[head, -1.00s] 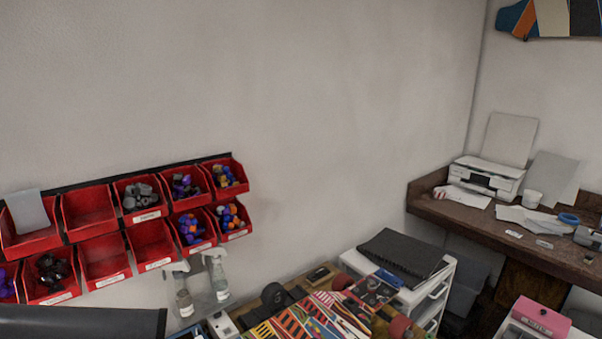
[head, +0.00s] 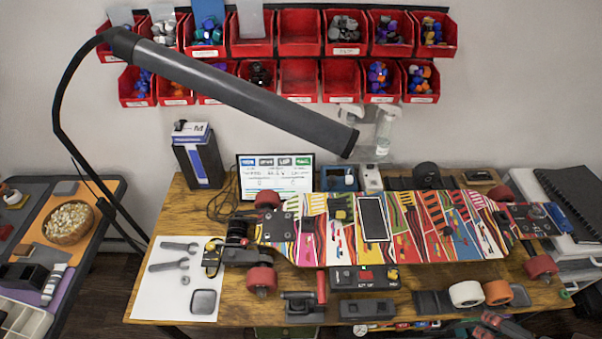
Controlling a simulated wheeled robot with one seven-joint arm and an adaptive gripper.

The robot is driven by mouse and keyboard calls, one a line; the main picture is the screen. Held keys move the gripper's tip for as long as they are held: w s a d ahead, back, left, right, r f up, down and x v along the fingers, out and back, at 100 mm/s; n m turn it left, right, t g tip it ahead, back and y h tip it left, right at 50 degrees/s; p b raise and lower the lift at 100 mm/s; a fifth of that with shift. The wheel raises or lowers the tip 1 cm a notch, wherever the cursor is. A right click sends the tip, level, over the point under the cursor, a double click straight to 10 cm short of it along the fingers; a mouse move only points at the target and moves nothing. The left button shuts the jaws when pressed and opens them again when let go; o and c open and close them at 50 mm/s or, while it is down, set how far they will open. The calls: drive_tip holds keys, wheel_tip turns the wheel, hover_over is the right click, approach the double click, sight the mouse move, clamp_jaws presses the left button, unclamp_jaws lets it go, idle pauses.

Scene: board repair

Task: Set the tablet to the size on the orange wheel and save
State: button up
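The tablet (head: 275,176) stands upright at the back of the workbench, left of centre. Its lit screen has a row of coloured buttons along the top and rows of text too small to read. The orange wheel (head: 497,292) lies near the bench's front right, beside a white wheel (head: 467,294). Any size marking on it is too small to read.
A colourful skateboard deck (head: 340,240) with red wheels fills the middle of the workbench (head: 150,225). A dark lamp (head: 230,85) reaches over the back, above the tablet. A dark box (head: 199,158) stands left of the tablet. Red bins (head: 299,80) hang on the wall.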

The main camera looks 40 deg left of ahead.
drive_tip(key=c, duration=0.3)
drive_tip(key=c, duration=2.3)
clamp_jaws()
idle(0.3)
